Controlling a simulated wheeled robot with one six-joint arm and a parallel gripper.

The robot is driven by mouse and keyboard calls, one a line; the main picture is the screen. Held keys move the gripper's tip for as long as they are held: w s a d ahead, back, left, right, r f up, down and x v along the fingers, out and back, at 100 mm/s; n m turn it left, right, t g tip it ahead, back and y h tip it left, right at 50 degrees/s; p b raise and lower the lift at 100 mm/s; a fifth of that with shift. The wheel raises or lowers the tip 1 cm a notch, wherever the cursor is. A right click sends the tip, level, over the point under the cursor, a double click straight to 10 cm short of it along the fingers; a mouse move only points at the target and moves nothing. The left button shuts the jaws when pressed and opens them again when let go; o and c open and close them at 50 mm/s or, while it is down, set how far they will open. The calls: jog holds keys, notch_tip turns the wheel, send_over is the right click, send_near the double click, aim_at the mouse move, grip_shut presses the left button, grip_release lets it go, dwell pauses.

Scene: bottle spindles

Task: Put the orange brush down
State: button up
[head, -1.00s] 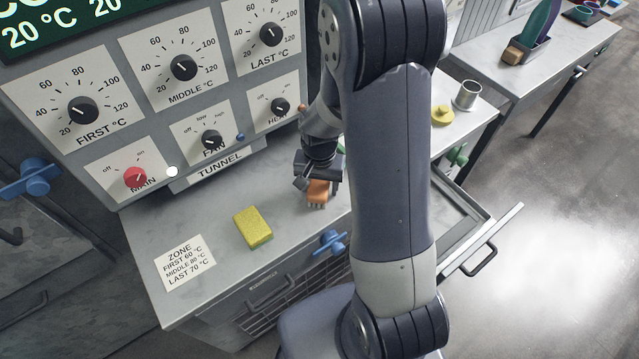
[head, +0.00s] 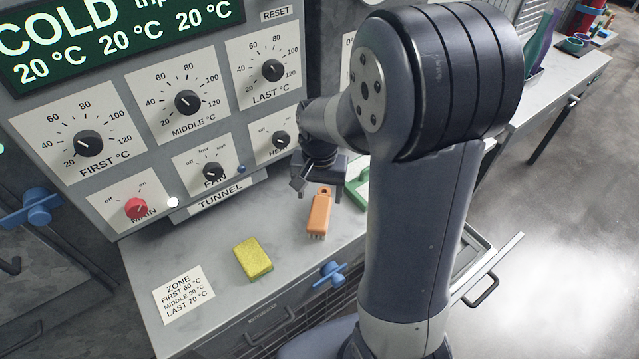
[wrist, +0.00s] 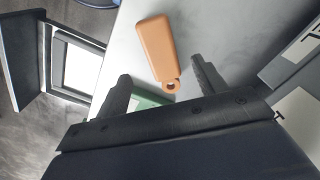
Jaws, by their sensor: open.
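The orange brush (head: 319,214) lies on the grey counter (head: 222,274) below the tunnel panel, its bristles toward the front edge. In the wrist view the orange brush (wrist: 157,48) lies on the pale surface, with its holed end between my fingertips. My gripper (head: 321,192) is open, just behind and above the brush's holed end. In the wrist view my gripper (wrist: 160,72) shows its two dark fingers apart, neither touching the brush.
A yellow sponge (head: 253,259) and a white zone card (head: 184,294) lie left of the brush. A green object (head: 357,190) is to its right, partly hidden by my arm. The control panel (head: 215,130) rises behind. A blue valve handle (head: 329,275) sticks out at the front.

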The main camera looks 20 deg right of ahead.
aim_at(319, 213)
notch_tip(319, 213, up, 2)
jog(key=shift+r, duration=0.15)
dwell(0.3)
notch_tip(319, 213, down, 13)
jog(key=shift+r+b, duration=0.15)
jog(key=shift+b, duration=0.15)
jog(key=shift+w+r, duration=0.1)
jog(key=shift+r, duration=0.95)
